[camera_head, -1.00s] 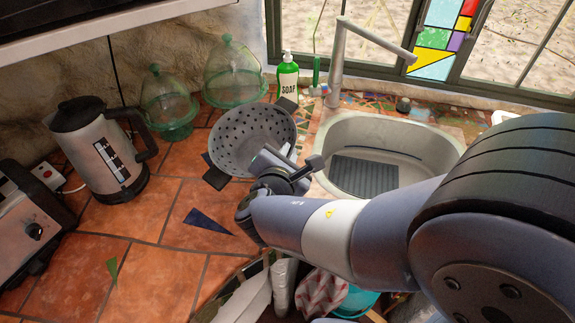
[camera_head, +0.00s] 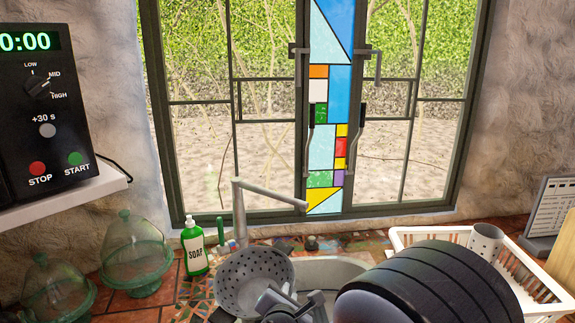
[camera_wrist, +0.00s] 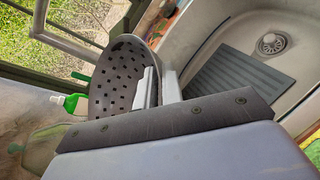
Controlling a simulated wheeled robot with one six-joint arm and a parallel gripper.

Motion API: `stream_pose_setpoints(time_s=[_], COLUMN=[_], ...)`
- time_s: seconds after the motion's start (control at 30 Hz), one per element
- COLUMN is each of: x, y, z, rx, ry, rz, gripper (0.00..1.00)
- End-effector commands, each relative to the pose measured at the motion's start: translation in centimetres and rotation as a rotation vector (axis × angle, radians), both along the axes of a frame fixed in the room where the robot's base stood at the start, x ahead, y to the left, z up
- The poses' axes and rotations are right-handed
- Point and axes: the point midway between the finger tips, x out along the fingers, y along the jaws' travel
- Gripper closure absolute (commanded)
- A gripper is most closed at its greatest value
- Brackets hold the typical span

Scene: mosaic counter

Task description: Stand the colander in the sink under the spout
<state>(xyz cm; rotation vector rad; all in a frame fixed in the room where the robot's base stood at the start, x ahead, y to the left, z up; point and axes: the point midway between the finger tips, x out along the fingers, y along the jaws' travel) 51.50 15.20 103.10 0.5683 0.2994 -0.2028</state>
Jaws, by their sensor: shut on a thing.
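The grey perforated colander (camera_head: 245,272) is held at its rim by my gripper (camera_head: 290,298), which is shut on it. It appears in front of the left end of the sink (camera_head: 338,268), mouth toward the camera. The grey spout (camera_head: 272,193) rises behind it and reaches right over the sink. In the wrist view the colander (camera_wrist: 112,75) is beside the sink basin (camera_wrist: 218,48), with my gripper (camera_wrist: 158,88) at its rim. The drain and a dark ribbed mat (camera_wrist: 240,85) show in the basin. The colander's underside is hidden, so its height is unclear.
A green soap bottle (camera_head: 195,250) stands close left of the colander. Green glass domes (camera_head: 135,250) stand farther left. A white dish rack (camera_head: 510,270) is on the right. My arm hides much of the sink's front.

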Motion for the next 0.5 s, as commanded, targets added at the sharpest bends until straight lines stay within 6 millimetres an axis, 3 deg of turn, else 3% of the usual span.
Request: stream_pose_setpoints(time_s=[0.03, 0.2, 0.33, 0.5], x=[0.7, 2.1, 2.6, 2.7], y=[-2.1, -7.9, -11.5, -14.4], z=[-0.6, -2.4, -3.6, -4.6], rx=[-0.002, -0.001, -0.002, 0.000], ry=[0.003, 0.003, 0.003, 0.000], rz=[-0.032, -0.103, -0.146, -0.180], gripper=[1.00, 1.00, 1.00, 1.00])
